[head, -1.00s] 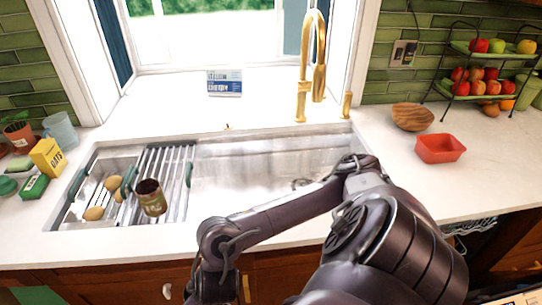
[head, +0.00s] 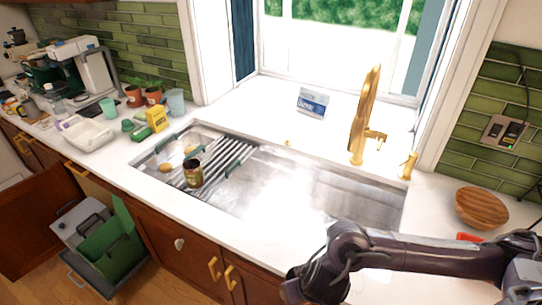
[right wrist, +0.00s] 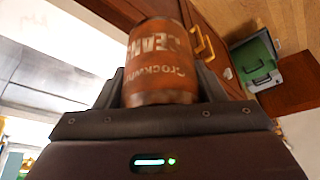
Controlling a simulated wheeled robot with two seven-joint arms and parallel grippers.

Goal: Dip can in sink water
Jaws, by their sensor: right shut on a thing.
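In the right wrist view, my right gripper (right wrist: 162,92) is shut on a rusty-red can (right wrist: 162,58) with pale lettering. The can sits between the dark fingers, near the wooden cabinet fronts. In the head view, my right arm comes in from the right across the counter's front edge; its gripper and the held can cannot be made out there. The steel sink (head: 330,197) lies behind and left of the arm, bright with glare; I cannot tell the water level. Another can or jar (head: 193,174) stands on the sink's drying rack (head: 222,162). My left gripper is not in view.
A gold faucet (head: 364,118) rises behind the sink. A wooden bowl (head: 481,207) stands on the right counter, with a red container (head: 468,237) partly hidden by my arm. A yellow box (head: 157,119) stands left of the sink. An open cabinet with a green bin (head: 112,245) is below.

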